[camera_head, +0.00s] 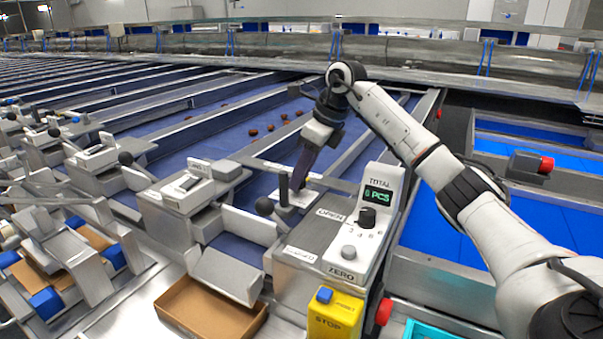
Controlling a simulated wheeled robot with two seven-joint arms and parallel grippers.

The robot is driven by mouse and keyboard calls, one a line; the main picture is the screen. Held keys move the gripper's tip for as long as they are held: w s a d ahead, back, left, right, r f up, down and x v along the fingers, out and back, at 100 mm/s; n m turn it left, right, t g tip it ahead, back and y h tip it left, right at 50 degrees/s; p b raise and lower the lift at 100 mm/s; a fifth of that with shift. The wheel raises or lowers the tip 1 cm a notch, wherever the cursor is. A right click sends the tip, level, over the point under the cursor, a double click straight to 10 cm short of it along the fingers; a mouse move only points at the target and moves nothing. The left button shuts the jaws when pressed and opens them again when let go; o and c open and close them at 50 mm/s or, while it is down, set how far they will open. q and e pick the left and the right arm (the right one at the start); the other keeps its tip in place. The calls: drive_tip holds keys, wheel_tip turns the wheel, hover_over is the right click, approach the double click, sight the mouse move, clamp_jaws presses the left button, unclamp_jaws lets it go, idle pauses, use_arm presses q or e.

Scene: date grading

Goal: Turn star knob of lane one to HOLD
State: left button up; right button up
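The nearest lane's control housing (310,240) stands in the centre, with small label plates on its top that are too small to read surely. A dark round knob (367,217) sits on its upright panel below a green "6 PCS" display (378,194). I cannot tell which part is the star knob. My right gripper (299,188) points down over the housing's far end, close above a pale plate (296,198). Its narrow dark fingers do not show whether they are open. My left gripper is out of view.
A yellow STOP box (335,315) and an open cardboard box (210,309) are at the front. A grey ZERO knob (348,252) is on the panel. Blue lanes run behind, with several dates (253,132). Blue trays (430,222) lie to the right.

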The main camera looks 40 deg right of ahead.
drive_tip(key=shift+m, duration=0.3)
drive_tip(key=shift+a+m+h, duration=0.15)
drive_tip(key=shift+m+h, duration=0.45)
drive_tip(key=shift+m, duration=0.7)
drive_tip(key=shift+a+m+h, duration=0.1)
drive_tip(key=shift+m+h, duration=0.5)
drive_tip(key=shift+m, duration=0.7)
drive_tip(key=o, duration=0.8)
drive_tip(key=shift+c, duration=0.2)
